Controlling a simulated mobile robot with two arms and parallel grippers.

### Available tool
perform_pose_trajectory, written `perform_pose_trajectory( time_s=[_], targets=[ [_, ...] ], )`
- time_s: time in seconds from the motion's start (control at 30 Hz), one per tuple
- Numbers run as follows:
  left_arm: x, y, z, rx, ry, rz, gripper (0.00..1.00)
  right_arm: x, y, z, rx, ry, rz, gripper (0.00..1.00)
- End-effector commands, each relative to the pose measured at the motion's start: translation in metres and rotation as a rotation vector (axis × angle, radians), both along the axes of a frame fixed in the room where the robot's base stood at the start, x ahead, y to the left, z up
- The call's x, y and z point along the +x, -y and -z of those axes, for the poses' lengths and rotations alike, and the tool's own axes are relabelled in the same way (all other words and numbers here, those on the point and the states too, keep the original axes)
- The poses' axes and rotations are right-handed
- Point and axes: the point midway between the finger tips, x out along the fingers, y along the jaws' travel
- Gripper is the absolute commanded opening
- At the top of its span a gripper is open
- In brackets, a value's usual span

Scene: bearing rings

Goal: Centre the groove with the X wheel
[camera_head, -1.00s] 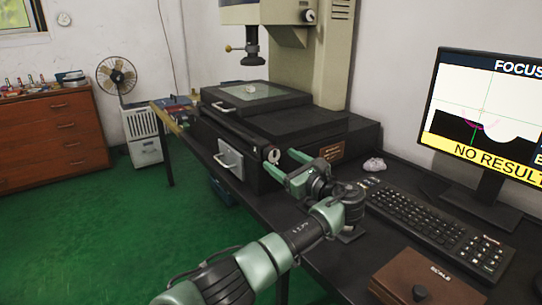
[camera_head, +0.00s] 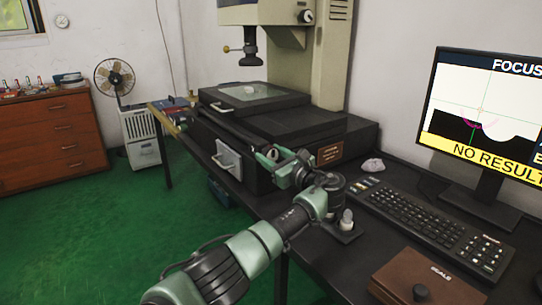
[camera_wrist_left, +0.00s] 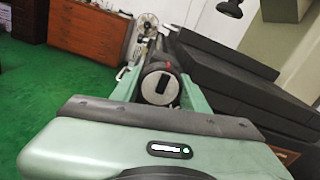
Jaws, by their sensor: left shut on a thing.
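The X wheel (camera_head: 272,154), a dark knob with a pale round face, sits at the front of the measuring machine. My left gripper (camera_head: 276,158) is shut on it, largely covering it in the head view. In the left wrist view the wheel (camera_wrist_left: 160,86) shows between the two green fingers. The monitor (camera_head: 485,110) shows a black profile with a rounded white groove (camera_head: 500,130). The groove lies to the right of the thin vertical crosshair line, and a magenta arc is near that line. A yellow banner reads "NO RESULT". My right gripper is not in view.
A small pale ring (camera_head: 249,90) lies on the glass stage (camera_head: 270,97) under the lens (camera_head: 250,55).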

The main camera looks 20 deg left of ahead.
Motion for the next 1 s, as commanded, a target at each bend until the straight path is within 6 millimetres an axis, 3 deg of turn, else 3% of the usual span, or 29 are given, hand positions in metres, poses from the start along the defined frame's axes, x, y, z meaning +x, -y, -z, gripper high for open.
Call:
perform_pose_trajectory(
  time_s=[0.37,0.7,0.8,1.0],
  targets=[
    [0.000,0.001,0.001,-0.073,0.091,0.001,0.04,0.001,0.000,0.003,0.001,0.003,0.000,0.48],
    [0.000,0.001,0.002,-0.256,0.323,0.001,0.04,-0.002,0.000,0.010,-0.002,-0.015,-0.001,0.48],
    [0.000,0.001,0.002,-0.313,0.399,0.001,0.04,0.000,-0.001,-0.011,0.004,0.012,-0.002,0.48],
    [0.000,0.001,0.003,-0.426,0.544,0.000,0.04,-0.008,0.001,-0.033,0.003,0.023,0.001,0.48]
  ],
)
